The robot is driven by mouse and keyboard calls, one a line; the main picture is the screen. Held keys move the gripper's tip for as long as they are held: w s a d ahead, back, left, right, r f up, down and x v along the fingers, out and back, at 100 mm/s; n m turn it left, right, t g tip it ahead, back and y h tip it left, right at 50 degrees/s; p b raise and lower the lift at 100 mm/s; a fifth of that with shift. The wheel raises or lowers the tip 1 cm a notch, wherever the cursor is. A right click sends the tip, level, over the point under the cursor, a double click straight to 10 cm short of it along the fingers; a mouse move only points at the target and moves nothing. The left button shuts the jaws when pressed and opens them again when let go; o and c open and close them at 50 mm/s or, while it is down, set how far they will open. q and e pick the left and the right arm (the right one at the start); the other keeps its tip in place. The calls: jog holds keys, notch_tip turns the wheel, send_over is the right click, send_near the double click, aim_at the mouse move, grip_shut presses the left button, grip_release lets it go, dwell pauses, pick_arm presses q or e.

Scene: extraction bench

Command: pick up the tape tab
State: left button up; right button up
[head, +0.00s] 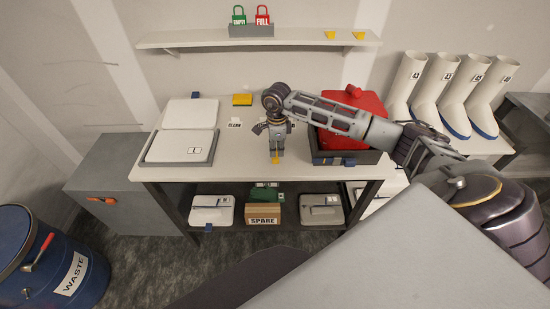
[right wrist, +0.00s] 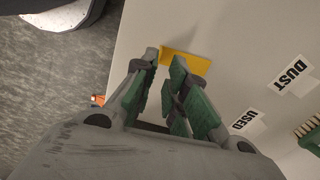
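A small flat yellow tape tab (right wrist: 186,61) lies on the white bench just beyond my right fingertips in the right wrist view. In the head view a yellow tab (head: 275,160) shows right below my right gripper (head: 276,150), near the bench's front edge. In the right wrist view my right gripper (right wrist: 164,62) has its green-padded fingers apart, with nothing seen between the pads. The tips are close to the tab; whether they touch it I cannot tell. My left gripper is not in view.
A white-lidded grey tray (head: 181,150) stands left, a red container (head: 350,112) in a dark tray right. A yellow block (head: 242,99) lies at the back. Two yellow tabs (head: 330,35) (head: 358,36) sit on the wall shelf (head: 190,39). Boots (head: 440,90) stand far right.

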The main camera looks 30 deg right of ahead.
jog(key=shift+f, duration=0.1)
jog(key=shift+s+a+f+p, duration=0.15)
jog(key=shift+f+p, duration=0.2)
jog(key=shift+f, duration=0.2)
notch_tip(320, 180, down, 3)
jog(key=shift+a+r+p, duration=0.1)
jog(key=shift+r+p, duration=0.05)
jog(key=shift+p, duration=0.25)
jog(key=shift+f, duration=0.55)
jog(key=shift+c, duration=0.3)
grip_shut()
jog(key=shift+r, duration=0.15)
